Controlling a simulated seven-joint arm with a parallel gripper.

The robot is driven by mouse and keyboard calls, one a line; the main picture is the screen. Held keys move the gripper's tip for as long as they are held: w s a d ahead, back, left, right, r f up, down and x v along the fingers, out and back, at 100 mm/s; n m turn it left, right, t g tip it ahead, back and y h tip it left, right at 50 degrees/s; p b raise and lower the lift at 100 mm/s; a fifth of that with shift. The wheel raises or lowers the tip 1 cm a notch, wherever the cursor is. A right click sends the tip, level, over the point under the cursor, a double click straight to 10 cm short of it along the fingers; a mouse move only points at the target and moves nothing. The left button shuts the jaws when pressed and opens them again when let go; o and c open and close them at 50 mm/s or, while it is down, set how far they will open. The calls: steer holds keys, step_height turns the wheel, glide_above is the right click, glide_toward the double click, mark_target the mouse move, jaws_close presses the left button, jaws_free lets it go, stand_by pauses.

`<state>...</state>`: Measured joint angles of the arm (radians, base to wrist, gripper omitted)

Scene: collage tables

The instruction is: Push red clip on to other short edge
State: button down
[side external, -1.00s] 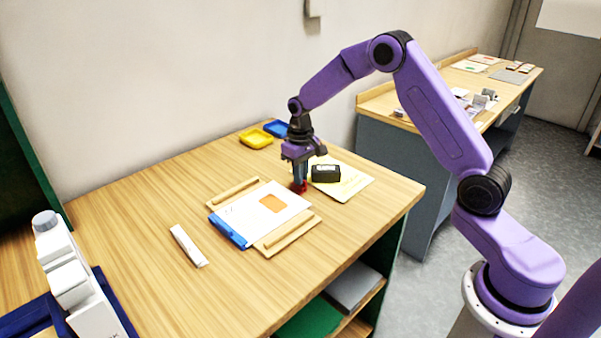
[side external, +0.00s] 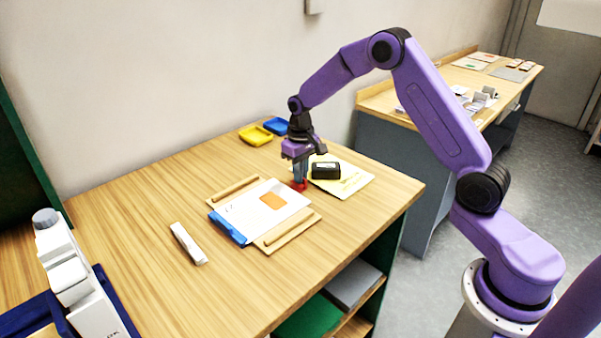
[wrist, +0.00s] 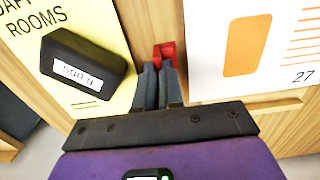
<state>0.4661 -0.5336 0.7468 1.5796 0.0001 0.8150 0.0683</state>
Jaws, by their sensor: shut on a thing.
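A white printed sheet (side external: 245,214) with an orange patch lies on a thin wooden board (side external: 272,241) on the table. A blue clip (side external: 227,228) sits on its left short edge. The red clip (side external: 299,186) is at the opposite, right short edge. My gripper (side external: 300,180) points down with its fingers shut on the red clip. In the wrist view, the red clip (wrist: 168,52) shows just beyond the closed fingertips (wrist: 157,82). It is beside the sheet's edge (wrist: 205,70), with a narrow strip of wood seen between them. The fingers hide part of the clip.
A black weight block (side external: 325,170) labelled 500 g rests on a yellow sheet (side external: 349,184) close to the right of my gripper. Yellow (side external: 255,136) and blue (side external: 276,126) trays are at the back. A white bar (side external: 188,244) lies left of the board.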

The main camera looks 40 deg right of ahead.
steer(key=shift+a, duration=1.4)
stand_by(1.0)
stand_by(0.5)
steer(key=c, duration=1.2)
jaws_free()
steer(key=shift+r, duration=0.1)
steer(key=shift+r, duration=3.4)
